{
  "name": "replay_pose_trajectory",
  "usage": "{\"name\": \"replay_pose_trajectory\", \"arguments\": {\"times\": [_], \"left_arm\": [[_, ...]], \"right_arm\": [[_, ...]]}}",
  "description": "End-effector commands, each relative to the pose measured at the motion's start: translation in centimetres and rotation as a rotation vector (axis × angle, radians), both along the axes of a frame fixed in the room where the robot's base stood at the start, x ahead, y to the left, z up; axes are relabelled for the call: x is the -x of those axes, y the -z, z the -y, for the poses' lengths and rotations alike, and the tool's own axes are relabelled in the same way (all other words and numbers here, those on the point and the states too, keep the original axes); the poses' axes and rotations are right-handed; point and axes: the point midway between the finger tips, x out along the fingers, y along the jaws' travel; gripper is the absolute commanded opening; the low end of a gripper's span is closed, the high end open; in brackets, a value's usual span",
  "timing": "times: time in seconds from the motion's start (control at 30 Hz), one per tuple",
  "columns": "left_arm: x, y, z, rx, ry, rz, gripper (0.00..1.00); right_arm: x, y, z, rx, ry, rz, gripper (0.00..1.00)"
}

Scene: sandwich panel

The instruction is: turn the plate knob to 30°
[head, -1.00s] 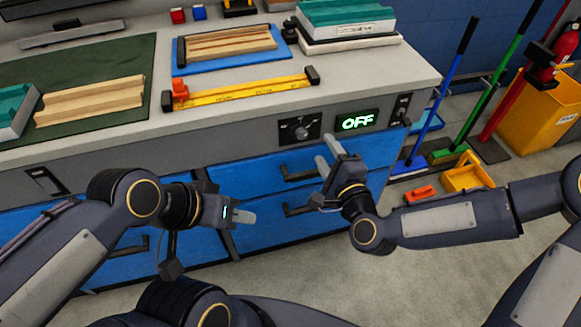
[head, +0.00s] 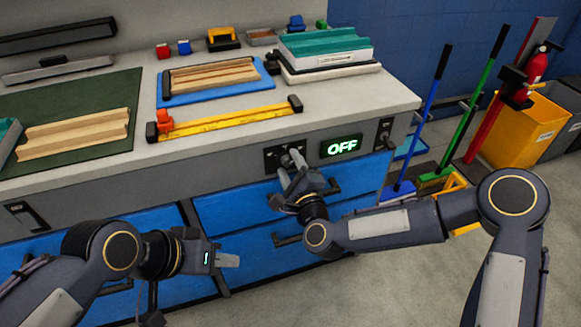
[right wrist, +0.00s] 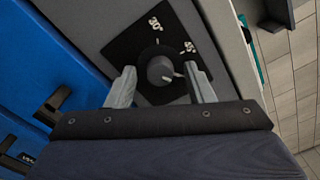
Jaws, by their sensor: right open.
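The plate knob (right wrist: 160,69) is a dark round knob on a black plate (right wrist: 133,48) in the right wrist view. A light pointer mark on it faces the right side, away from the "30°" label (right wrist: 155,23). My right gripper (right wrist: 163,84) is open, with one finger on each side of the knob and a visible gap to each. In the head view my right gripper (head: 291,155) is at the panel and hides most of the knob. The display (head: 341,147) beside it reads "OFF" in green. My left gripper (head: 228,260) hangs in front of the blue drawers; its finger gap is unclear.
Blue drawers with dark handles (head: 288,240) lie below the panel. The worktop above holds a yellow level-like bar (head: 230,118), a blue tray (head: 166,101) with wood strips, and a teal-topped case (head: 325,48). A switch (head: 385,130) sits right of the display.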

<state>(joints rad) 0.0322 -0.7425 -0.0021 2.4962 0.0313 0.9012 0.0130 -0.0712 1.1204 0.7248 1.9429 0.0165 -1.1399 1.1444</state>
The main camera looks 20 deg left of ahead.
Motion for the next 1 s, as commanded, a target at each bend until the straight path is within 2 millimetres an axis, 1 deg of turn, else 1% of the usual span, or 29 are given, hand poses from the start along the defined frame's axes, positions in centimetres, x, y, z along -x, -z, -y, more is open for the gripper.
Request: {"name": "replay_pose_trajectory", "arguments": {"times": [0.13, 0.17, 0.4, 0.5, 0.77, 1.0], "left_arm": [[0.0, 0.0, 0.0, 0.0, 0.0, 0.0, 0.36], [0.0, 0.0, 0.0, 0.0, 0.0, 0.0, 0.36], [0.0, 0.0, 0.0, 0.0, 0.0, 0.0, 0.36], [0.0, 0.0, 0.0, 0.0, 0.0, 0.0, 0.36], [0.0, 0.4, 0.0, 0.0, 0.0, 0.0, 0.36], [0.0, 1.6, 0.0, 0.0, 0.0, 0.0, 0.36]], "right_arm": [[0.0, 0.0, 0.0, 0.001, -0.001, 0.0, 0.48], [0.0, 0.0, 0.0, 0.001, -0.001, 0.0, 0.45], [0.0, 0.0, 0.0, 0.001, 0.0, 0.001, 0.14], [0.0, 0.0, 0.0, 0.001, -0.001, 0.0, 0.04], [0.0, 0.1, 0.0, 0.028, -0.001, 0.019, 0.03], [0.1, 0.3, 0.0, 0.135, -0.002, 0.093, 0.03]]}}
